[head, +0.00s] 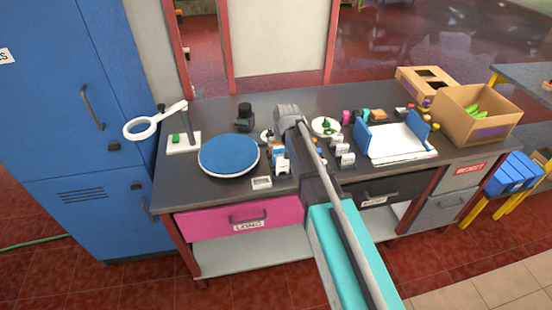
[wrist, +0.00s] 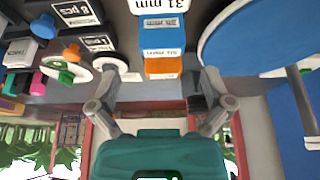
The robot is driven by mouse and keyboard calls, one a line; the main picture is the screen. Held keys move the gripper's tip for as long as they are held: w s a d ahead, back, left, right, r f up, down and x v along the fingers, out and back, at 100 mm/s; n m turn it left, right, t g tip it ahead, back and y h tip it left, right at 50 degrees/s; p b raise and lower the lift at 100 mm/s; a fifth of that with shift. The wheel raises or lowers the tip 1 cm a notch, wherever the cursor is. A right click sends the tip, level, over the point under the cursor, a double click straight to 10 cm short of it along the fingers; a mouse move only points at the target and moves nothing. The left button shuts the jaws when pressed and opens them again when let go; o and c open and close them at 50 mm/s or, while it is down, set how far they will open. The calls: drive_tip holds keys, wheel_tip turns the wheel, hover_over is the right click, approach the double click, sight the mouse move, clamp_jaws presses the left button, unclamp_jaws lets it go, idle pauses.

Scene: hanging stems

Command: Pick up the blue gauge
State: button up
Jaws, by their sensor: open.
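A blue gauge (wrist: 163,30), a small block with white labels, one reading "31 mm", shows at the top middle of the wrist view. An orange block (wrist: 163,67) adjoins it in that view. In the head view a small blue block (head: 278,150) stands on the dark worktop, just left of my arm. My gripper (wrist: 156,80) is open and empty. Its two fingers stand apart on either side of the line to the blocks, and they do not visibly touch them. In the head view my arm hides part of the worktop beside the blocks.
A round blue disc (head: 229,155) and a white magnifier stand (head: 184,143) are to the left. Several small labelled pieces (head: 343,150) crowd the right of my arm. A white tray with blue ends (head: 398,141) and a cardboard box (head: 476,117) stand farther right.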

sight(279, 148)
drive_tip(key=shift+f, duration=0.2)
idle(0.3)
drive_tip(key=shift+b+x, duration=2.4)
drive_tip(key=shift+x, duration=0.1)
drive_tip(key=shift+a, duration=0.2)
drive_tip(key=c, duration=1)
drive_tip(key=shift+r, duration=0.15)
wheel_tip(279, 148, up, 10)
drive_tip(key=p, duration=1)
